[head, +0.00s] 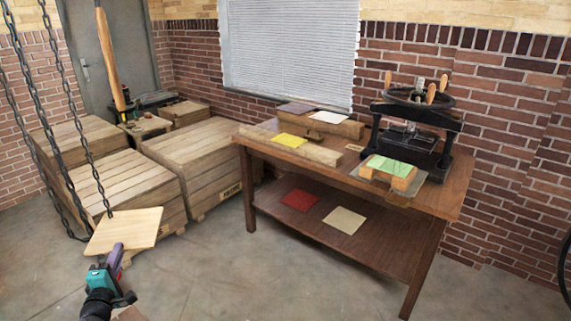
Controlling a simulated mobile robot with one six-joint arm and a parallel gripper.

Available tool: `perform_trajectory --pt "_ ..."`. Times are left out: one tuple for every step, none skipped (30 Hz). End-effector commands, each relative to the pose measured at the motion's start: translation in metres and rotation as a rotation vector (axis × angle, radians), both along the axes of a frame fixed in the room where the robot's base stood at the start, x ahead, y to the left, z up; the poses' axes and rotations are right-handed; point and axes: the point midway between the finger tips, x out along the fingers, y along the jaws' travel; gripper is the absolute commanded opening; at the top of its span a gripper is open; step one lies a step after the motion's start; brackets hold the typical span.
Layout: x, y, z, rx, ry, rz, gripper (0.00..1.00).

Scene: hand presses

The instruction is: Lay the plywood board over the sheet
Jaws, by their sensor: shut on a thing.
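The plywood board (126,228) is a pale, thin, square panel in the lower left of the head view, held tilted in the air. My gripper (115,254) is shut on its near edge, and both are well away from the table at right. The frame does not tell which sheet is meant. A green sheet (390,166) lies over wooden blocks in front of the press. A yellow sheet (290,140) lies on the left part of the table top. A white sheet (329,117) lies near the back edge.
The wooden table (448,196) bears a black hand press (410,135). Its lower shelf (340,235) has a red sheet (301,200) and a beige sheet (344,220). Wooden crates (200,160) fill the left back. Chains (82,130) hang close to the board. The floor before the table is clear.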

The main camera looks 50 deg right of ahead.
Motion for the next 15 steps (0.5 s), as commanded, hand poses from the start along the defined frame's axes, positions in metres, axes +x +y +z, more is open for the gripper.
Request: perform_trajectory --pt "0.011 -0.012 0.001 -0.001 -0.002 0.004 0.00" --pt "0.015 -0.018 0.002 0.000 -0.002 0.008 0.00" --pt "0.021 -0.027 0.002 0.000 -0.001 0.011 0.00" --pt "0.025 -0.034 0.003 0.000 -0.001 0.013 0.00" --pt "0.029 -0.042 0.003 0.000 -0.002 0.013 0.00" --pt "0.033 -0.052 0.004 -0.001 -0.002 0.013 0.00" --pt "0.036 -0.060 0.005 0.000 -0.002 0.012 0.00" --pt "0.039 -0.068 0.006 0.000 -0.002 0.010 0.00" --pt "0.043 -0.080 0.007 0.000 -0.001 0.007 0.00" --pt "0.045 -0.088 0.008 0.000 -0.002 0.004 0.00" --pt "0.047 -0.097 0.009 0.000 -0.002 0.001 0.00" --pt "0.050 -0.108 0.010 -0.001 -0.002 -0.004 0.00" --pt "0.051 -0.118 0.011 -0.001 -0.002 -0.008 0.00" --pt "0.053 -0.126 0.011 -0.001 -0.002 -0.012 0.00" --pt "0.054 -0.139 0.012 -0.001 -0.002 -0.019 0.00"
